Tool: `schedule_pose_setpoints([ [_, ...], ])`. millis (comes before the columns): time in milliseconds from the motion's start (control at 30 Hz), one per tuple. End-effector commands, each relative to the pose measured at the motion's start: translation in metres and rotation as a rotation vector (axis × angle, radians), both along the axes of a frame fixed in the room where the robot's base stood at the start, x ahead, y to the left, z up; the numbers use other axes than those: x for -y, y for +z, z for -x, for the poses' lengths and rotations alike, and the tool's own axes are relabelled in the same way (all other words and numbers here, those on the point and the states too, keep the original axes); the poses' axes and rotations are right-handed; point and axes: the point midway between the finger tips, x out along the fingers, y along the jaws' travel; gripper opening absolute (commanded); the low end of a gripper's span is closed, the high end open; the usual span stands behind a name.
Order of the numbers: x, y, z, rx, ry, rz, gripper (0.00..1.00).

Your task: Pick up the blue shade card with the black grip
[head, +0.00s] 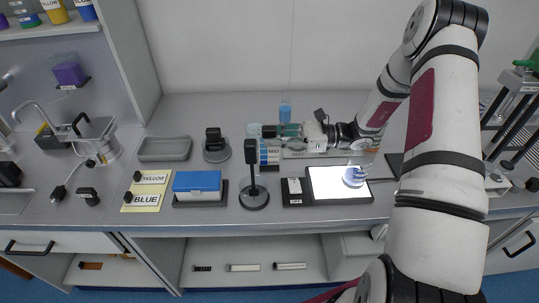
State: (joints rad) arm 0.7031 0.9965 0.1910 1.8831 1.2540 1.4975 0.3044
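What looks like the blue shade card (269,158) stands near the middle of the counter, with bands of blue and a label reading MID. A small black grip (268,131) is at its top. My gripper (279,131) reaches in from the right at the height of this grip, its fingertips pointing left and close beside or around it. The fingers and grip are too small to tell whether they are closed on it. The card appears upright, and part of its upper right is hidden by the fingers.
A lit white panel (325,184) lies right of the card. In front are a black stand with a round base (254,197) and a blue box (197,181). Left are YELLOW (153,178) and BLUE (146,200) labels and a grey tray (165,157). A blue bottle (285,108) stands behind.

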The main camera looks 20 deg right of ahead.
Motion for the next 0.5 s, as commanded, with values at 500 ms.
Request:
schedule_pose_setpoints([
  [500,-0.046,-0.003,-0.017,0.0,0.001,0.0,0.28],
])
